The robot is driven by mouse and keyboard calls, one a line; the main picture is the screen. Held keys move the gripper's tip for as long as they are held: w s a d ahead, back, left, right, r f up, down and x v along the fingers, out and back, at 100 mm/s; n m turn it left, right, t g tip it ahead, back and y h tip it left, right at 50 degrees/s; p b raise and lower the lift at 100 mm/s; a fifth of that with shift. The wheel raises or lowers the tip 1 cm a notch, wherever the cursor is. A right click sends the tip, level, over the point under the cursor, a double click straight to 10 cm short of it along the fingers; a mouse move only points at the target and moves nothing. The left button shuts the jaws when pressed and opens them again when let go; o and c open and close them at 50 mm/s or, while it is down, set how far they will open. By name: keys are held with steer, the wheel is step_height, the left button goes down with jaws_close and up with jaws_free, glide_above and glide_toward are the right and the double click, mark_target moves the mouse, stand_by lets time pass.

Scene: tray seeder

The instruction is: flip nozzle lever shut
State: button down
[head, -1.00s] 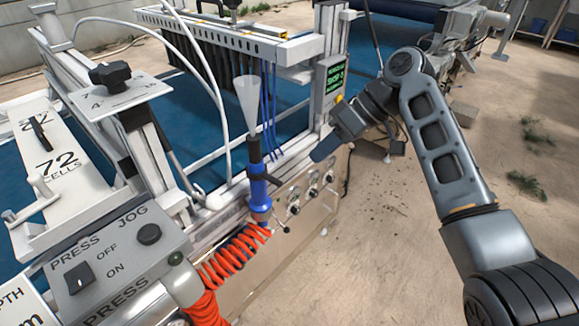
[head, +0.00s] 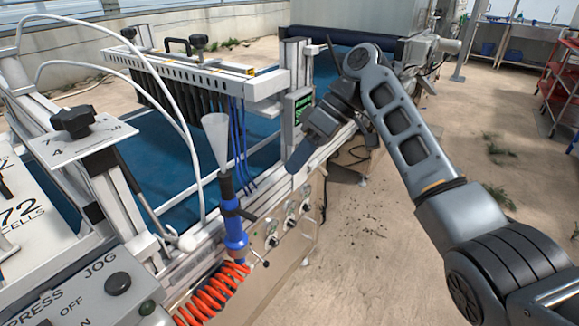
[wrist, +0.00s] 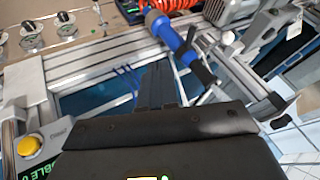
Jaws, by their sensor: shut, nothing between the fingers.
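The blue nozzle (head: 235,228) stands upright at the front rail, with a clear cone (head: 216,140) above it and a red coiled hose (head: 213,296) below.
Several knobs (head: 290,222) sit on the front panel right of the nozzle. A green-lit display box (head: 300,106) stands close behind my gripper; a yellow button (wrist: 28,146) shows in the wrist view. The control box (head: 95,290) is at lower left. Sandy floor at right is open.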

mark_target(247, 215)
steer(key=s+a+f+p, duration=0.1)
steer(key=s+a+f, duration=0.3)
steer(key=a+f, duration=0.2)
steer(key=shift+s+a, duration=0.35)
steer(key=shift+a, duration=0.1)
